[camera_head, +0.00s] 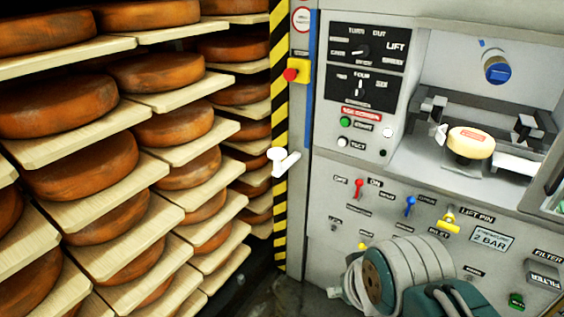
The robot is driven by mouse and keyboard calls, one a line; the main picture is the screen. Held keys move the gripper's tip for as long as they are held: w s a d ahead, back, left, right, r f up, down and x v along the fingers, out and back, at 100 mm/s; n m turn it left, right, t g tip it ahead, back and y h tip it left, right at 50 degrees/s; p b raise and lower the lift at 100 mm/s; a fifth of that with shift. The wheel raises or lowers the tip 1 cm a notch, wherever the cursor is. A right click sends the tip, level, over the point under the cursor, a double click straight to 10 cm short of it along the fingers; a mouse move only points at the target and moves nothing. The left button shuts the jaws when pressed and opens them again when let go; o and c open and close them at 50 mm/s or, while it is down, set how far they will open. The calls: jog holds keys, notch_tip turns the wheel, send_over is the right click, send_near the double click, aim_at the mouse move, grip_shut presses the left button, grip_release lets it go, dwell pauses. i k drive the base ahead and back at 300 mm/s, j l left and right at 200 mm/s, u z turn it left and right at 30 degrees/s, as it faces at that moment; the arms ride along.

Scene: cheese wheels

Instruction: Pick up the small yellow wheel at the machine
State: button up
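The small yellow wheel (472,142) sits in the recess of the machine (420,190), on a dark round support. It is pale yellow with a red label on top. Its top and front side show clearly. White and dark fittings stand close on both sides of it. Grey and teal links of my arm show at the bottom right, below and in front of the recess. I cannot make out my gripper's fingers in this view, and nothing of mine is seen touching the wheel.
Wooden shelves (190,100) with large brown cheese wheels (55,103) fill the left. A yellow-black striped post (280,200) divides them from the machine. Levers and a control panel (365,60) project from the machine front.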

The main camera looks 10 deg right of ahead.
aim_at(465, 142)
jog(key=i+z, duration=0.95)
jog(key=i+j+z, duration=0.25)
jog(key=z, duration=0.25)
